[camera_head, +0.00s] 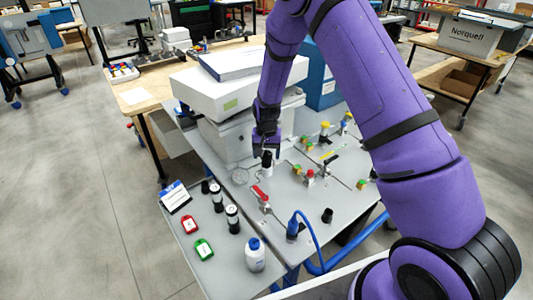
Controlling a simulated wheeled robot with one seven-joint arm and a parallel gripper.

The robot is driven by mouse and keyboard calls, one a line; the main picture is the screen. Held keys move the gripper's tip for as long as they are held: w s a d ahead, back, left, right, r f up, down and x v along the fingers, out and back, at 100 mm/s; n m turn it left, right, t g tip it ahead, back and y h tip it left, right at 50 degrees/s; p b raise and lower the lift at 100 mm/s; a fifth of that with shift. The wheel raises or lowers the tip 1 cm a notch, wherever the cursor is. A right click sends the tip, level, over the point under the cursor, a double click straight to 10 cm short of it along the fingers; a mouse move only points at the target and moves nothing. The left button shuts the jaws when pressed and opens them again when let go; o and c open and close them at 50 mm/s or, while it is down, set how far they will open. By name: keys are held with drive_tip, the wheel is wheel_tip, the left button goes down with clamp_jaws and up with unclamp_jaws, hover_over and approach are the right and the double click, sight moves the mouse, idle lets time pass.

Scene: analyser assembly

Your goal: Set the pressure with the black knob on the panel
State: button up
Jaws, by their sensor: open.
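The panel (285,215) is a grey sloping plate with valves and fittings. A small dark knob-like part (267,160) stands on it near its upper left, directly below my gripper. My gripper (266,150) points down over this part and is open. At this size I cannot tell whether the fingers are around the part or just above it. A round pale dial (240,175) lies just left of it; its reading is too small to make out. Another short black part (327,215) stands at the panel's lower right.
A red-handled valve (261,195) and a blue fitting with a hose (293,227) are near the front. Several coloured fittings stand right of my gripper. White equipment (225,95) rises close behind it.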

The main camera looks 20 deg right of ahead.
wheel_tip(320, 180, up, 11)
drive_tip(key=shift+f, duration=0.15)
idle(0.6)
wheel_tip(320, 180, up, 13)
drive_tip(key=t, duration=0.1)
hover_over(267, 153)
drive_tip(key=s+d, duration=0.2)
drive_tip(key=s, duration=0.3)
drive_tip(key=s+d+r+n+t, duration=0.2)
drive_tip(key=s+r, duration=0.8)
drive_tip(key=r, duration=0.1)
drive_tip(key=s+d+r+n+t, duration=0.1)
drive_tip(key=s+r, duration=0.2)
drive_tip(key=s, duration=0.8)
drive_tip(key=s+d+r+n+t, duration=0.1)
drive_tip(key=s+r, duration=0.2)
drive_tip(key=s, duration=0.8)
drive_tip(key=shift+s+d+r, duration=0.15)
drive_tip(key=shift+s+d, duration=0.15)
drive_tip(key=shift+s, duration=0.05)
